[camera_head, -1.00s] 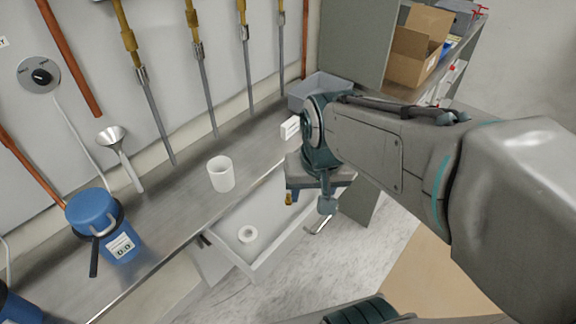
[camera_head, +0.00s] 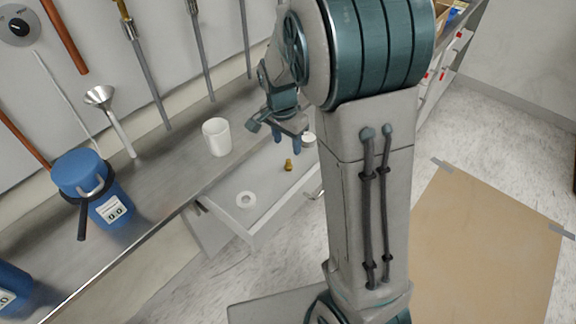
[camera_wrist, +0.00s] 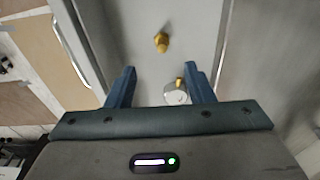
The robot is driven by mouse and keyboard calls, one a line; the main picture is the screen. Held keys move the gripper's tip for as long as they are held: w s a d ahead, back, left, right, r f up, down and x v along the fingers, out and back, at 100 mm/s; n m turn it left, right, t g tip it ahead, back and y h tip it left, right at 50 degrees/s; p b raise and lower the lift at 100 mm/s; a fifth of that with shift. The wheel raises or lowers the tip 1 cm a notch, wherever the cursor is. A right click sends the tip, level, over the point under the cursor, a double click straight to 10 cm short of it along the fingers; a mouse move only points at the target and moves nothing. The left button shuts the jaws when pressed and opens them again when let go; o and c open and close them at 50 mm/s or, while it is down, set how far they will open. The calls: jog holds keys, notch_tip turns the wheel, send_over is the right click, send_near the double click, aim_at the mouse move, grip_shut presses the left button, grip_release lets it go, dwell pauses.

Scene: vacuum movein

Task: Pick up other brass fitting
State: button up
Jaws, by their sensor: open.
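A small brass fitting (camera_head: 289,165) stands in the open white drawer (camera_head: 228,217), apart from my gripper. In the wrist view this brass fitting (camera_wrist: 161,42) is beyond my fingertips, near the middle. A second small brass piece (camera_wrist: 179,83) shows between my fingers, at a white round item (camera_wrist: 176,98); I cannot tell whether it sits on it or behind it. The white round item (camera_head: 309,139) also shows at the drawer's far end. My gripper (camera_head: 290,143) is open and empty over that end, its blue fingers (camera_wrist: 160,78) pointing down.
A white cup (camera_head: 216,137) stands on the metal bench (camera_head: 160,172) above. A blue container (camera_head: 92,188) and a funnel (camera_head: 100,97) are at left. The drawer walls surround the fittings.

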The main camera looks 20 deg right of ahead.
aim_at(288, 160)
jog(key=f, duration=0.6)
jog(key=w+f, duration=0.1)
jog(key=f, duration=0.2)
jog(key=shift+d, duration=0.35)
grip_shut()
